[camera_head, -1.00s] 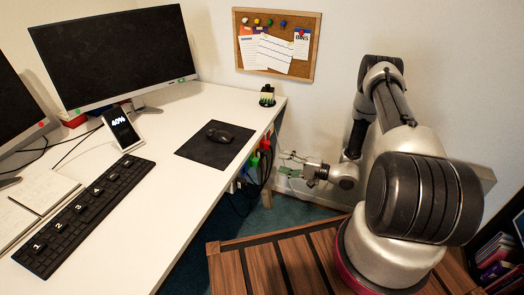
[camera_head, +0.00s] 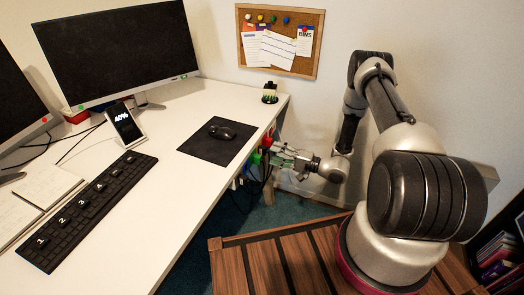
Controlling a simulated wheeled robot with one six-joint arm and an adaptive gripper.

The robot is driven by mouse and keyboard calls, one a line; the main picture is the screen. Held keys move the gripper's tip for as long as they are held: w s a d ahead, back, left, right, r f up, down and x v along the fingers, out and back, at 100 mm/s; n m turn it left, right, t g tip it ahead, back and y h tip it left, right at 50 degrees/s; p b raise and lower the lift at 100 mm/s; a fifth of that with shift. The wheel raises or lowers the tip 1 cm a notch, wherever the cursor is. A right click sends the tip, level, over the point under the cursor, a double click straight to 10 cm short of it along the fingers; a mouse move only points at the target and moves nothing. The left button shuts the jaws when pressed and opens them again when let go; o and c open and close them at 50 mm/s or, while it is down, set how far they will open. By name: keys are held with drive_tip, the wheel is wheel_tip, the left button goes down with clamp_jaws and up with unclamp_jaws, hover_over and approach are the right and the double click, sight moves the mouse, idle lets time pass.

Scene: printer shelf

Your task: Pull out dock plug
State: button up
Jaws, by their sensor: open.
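My gripper (camera_head: 285,158) is open beside the right edge of the desk, its fingers pointing left toward a cluster of plugs. A green plug (camera_head: 255,158) and a red plug (camera_head: 267,139) show just under the desk edge, left of the fingertips. Dark cables (camera_head: 250,188) hang below them. Whether the fingers are around or only beside a plug is too small to tell. I cannot tell which plug is the dock plug.
The white desk (camera_head: 190,165) carries a monitor (camera_head: 115,50), a phone on a stand (camera_head: 123,124), a keyboard (camera_head: 85,210) and a mouse (camera_head: 222,132). A small dark holder (camera_head: 270,93) stands at the far right corner. A slatted wooden surface (camera_head: 280,265) is in front.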

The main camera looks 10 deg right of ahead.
sight(266, 151)
drive_tip(key=shift+x, duration=2.35)
clamp_jaws()
drive_tip(key=shift+v, duration=3)
